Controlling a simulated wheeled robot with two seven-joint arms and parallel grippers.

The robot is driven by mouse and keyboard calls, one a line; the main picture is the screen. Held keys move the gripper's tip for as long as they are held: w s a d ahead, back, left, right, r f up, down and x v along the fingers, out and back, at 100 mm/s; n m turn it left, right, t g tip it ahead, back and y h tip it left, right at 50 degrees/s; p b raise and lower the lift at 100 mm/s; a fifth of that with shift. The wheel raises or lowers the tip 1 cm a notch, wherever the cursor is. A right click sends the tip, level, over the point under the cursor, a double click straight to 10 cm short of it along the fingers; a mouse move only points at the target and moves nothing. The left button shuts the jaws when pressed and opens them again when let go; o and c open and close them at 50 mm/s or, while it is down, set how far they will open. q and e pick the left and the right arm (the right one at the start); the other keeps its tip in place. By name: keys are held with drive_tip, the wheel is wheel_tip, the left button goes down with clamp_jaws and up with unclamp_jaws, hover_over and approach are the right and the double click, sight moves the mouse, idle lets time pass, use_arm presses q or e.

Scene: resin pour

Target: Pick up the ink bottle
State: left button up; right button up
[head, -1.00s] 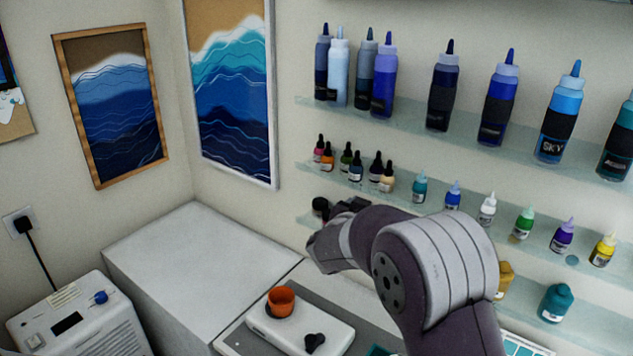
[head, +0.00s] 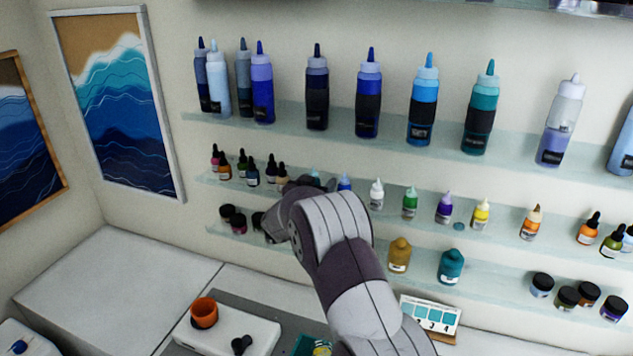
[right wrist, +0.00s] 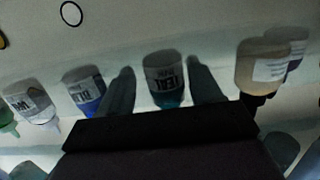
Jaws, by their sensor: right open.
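Several small ink bottles stand on the middle glass shelf in the head view. A teal one (head: 315,177) is mostly hidden there behind my right arm. In the right wrist view, where bottles appear upside down, this grey-labelled teal bottle (right wrist: 165,78) shows between the two fingers of my right gripper (right wrist: 162,82). The fingers are open, one on each side, with visible gaps; I see no grip on it. In the head view my right gripper (head: 308,183) is at the middle shelf, largely hidden by its own wrist. My left gripper is not in view.
A blue bottle (right wrist: 83,88) and a cream bottle (right wrist: 262,65) flank the fingers. Large squeeze bottles stand on the upper shelf (head: 390,138); jars stand on the lower shelf (head: 490,268). An orange cup (head: 204,313) sits on a white device (head: 235,335) below.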

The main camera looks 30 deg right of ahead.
sight(313, 174)
drive_tip(key=shift+a, duration=0.2)
drive_tip(key=shift+w+a+r, duration=0.1)
drive_tip(key=shift+a, duration=0.15)
drive_tip(key=c, duration=0.4)
drive_tip(key=shift+a+r, duration=0.1)
drive_tip(key=shift+a, duration=0.1)
drive_tip(key=c, duration=0.6)
drive_tip(key=shift+d, duration=0.3)
drive_tip(key=shift+c, duration=0.2)
drive_tip(key=shift+a+b, duration=0.1)
drive_tip(key=shift+b, duration=0.4)
drive_tip(key=r, duration=0.3)
drive_tip(key=r+b, duration=0.1)
drive_tip(key=r, duration=0.3)
drive_tip(key=shift+s+a+b, duration=0.15)
drive_tip(key=shift+s+b, duration=0.05)
drive_tip(key=shift+b, duration=0.1)
use_arm(q)
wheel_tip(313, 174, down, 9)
drive_tip(key=b, duration=0.6)
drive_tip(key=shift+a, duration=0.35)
use_arm(e)
drive_tip(key=f+v, duration=0.3)
drive_tip(key=v, duration=1.6)
drive_tip(key=shift+s+a, duration=0.25)
drive_tip(key=shift+s, duration=0.05)
